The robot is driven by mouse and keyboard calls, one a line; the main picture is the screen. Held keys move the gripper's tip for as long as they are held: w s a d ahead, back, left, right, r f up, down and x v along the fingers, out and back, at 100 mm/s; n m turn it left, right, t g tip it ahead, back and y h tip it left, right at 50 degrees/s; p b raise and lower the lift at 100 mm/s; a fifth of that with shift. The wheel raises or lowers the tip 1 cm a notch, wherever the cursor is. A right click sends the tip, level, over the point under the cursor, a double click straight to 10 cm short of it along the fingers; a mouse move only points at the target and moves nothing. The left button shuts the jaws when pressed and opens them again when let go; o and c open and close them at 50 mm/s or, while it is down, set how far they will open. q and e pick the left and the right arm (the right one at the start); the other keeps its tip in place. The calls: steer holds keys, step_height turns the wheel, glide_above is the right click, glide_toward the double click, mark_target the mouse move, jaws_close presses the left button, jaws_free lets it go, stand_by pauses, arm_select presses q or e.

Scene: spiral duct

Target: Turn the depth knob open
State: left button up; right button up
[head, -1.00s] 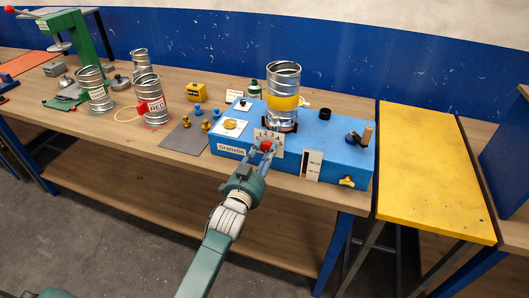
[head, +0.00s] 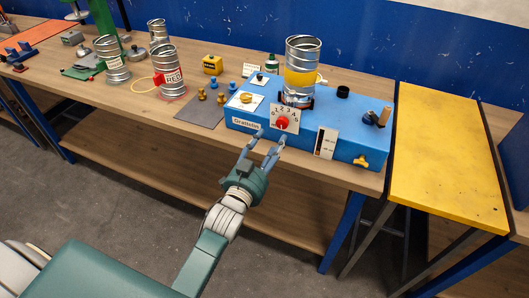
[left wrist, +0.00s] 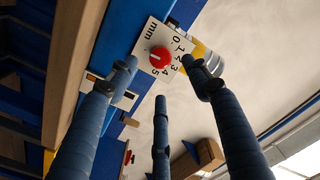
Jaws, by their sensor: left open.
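The red depth knob (head: 282,123) sits on a white dial plate (head: 291,112) marked 0 to 5 on the front of the blue box (head: 345,132). In the left wrist view the red knob (left wrist: 160,57) shows between the fingertips, with "mm" on its plate. Its exact setting is too small to read surely. My left gripper (head: 270,137) is open and empty, with its fingertips just below and in front of the knob, apparently apart from it. My right gripper is not in view.
A metal duct piece with a yellow band (head: 300,77) stands on the box. A yellow knob (head: 361,161) is at its front right. A yellow table (head: 450,150) stands at the right. Floor in front is free.

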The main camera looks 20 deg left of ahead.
arm_select(q)
steer(key=shift+s+a, duration=0.1)
steer(key=shift+s, duration=2.05)
